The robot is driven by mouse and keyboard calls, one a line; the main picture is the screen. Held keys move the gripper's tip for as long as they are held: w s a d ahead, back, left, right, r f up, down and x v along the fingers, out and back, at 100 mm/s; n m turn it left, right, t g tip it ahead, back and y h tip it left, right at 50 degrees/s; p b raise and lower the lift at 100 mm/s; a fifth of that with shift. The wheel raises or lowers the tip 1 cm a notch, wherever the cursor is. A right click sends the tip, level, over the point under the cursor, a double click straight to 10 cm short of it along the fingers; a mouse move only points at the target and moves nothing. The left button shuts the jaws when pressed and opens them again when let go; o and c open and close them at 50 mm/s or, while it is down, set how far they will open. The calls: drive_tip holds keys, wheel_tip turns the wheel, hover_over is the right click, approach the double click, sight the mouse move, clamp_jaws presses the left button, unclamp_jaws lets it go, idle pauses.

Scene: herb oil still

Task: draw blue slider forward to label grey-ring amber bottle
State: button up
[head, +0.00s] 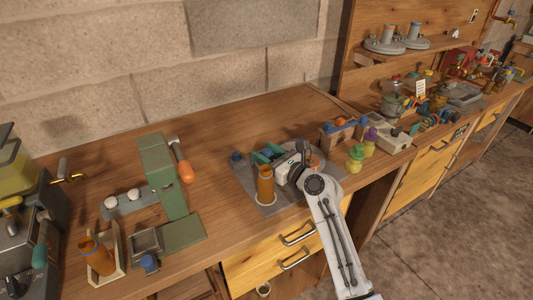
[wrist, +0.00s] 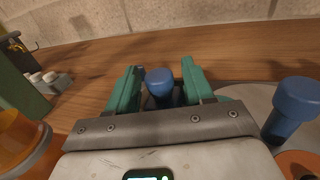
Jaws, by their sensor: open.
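My gripper (head: 268,155) is open over the grey plate on the bench. Its teal fingers (wrist: 161,85) stand apart, and a blue knob (wrist: 158,82) shows between them with a gap on each side. I cannot tell whether the knob is between the fingertips or just beyond them.
A second blue knob (wrist: 293,108) stands right of my gripper in the wrist view. A green press (head: 165,180) with an orange-handled lever stands left. Another amber bottle (head: 97,256) leans in a wooden tray. Coloured jars (head: 356,157) are to the right. Bare bench lies behind the plate.

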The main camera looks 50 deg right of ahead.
clamp_jaws()
idle(0.4)
